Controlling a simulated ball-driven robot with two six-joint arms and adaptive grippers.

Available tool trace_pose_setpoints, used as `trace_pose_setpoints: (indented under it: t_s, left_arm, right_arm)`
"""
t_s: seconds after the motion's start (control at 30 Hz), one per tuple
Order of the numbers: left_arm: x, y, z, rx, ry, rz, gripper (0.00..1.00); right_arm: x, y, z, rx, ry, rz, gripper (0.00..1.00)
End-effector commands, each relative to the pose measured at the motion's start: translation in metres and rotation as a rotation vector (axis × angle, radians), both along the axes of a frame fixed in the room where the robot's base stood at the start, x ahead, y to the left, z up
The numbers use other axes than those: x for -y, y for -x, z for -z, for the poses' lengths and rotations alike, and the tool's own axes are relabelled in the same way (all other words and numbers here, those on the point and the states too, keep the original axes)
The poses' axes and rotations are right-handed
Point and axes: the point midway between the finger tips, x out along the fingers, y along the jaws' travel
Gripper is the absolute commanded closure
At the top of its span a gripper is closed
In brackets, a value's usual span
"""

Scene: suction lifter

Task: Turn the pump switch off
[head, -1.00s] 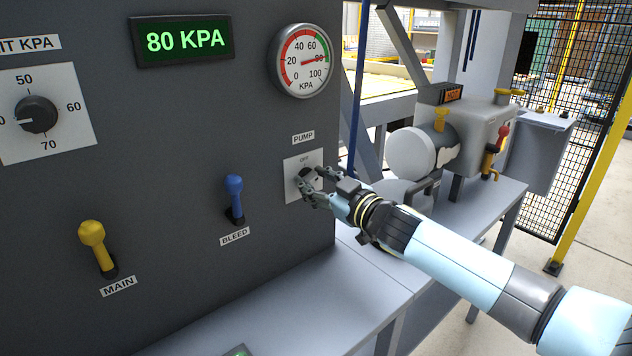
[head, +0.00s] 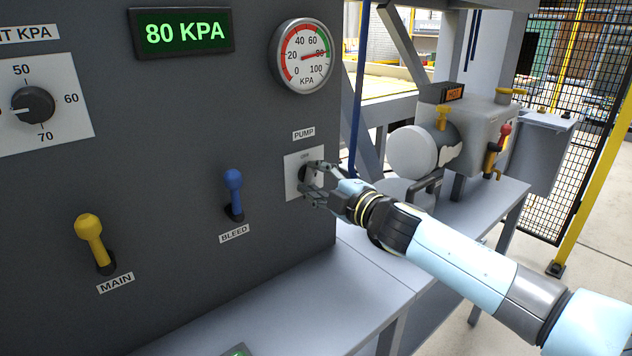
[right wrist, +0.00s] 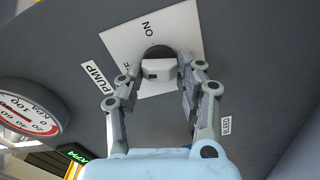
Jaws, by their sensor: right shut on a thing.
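The pump switch (head: 304,174) is a dark round knob on a pale square plate under the PUMP label (head: 303,134), on the dark panel. My right gripper (head: 308,180) is at the plate with its fingers around the knob. In the right wrist view the switch's light grip bar (right wrist: 158,69) sits between the two fingers (right wrist: 160,76), which are shut on it. ON shows on the plate (right wrist: 124,36); the other marking is partly hidden by a finger. A dark mark shows on the bar's left part. My left gripper is not in view.
The blue BLEED lever (head: 233,190) and yellow MAIN lever (head: 92,240) stand left of the switch. The round gauge (head: 301,57) is above it, and the display (head: 185,33) reads 80 KPA. A grey bench (head: 290,300) runs below the panel; a pump unit (head: 420,150) stands right.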

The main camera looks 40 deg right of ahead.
Motion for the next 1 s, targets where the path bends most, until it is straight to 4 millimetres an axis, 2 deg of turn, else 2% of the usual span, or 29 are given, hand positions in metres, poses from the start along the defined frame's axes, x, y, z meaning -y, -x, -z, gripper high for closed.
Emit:
trace_pose_setpoints:
  t_s: [0.43,1.0]
  left_arm:
    - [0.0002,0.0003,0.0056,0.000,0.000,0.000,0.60]
    - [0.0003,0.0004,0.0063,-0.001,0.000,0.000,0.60]
  right_arm:
    - [-0.0008,0.0005,0.0018,0.019,0.251,-0.002,0.96]
    - [-0.0008,0.0008,0.0025,0.022,0.299,-0.001,0.96]
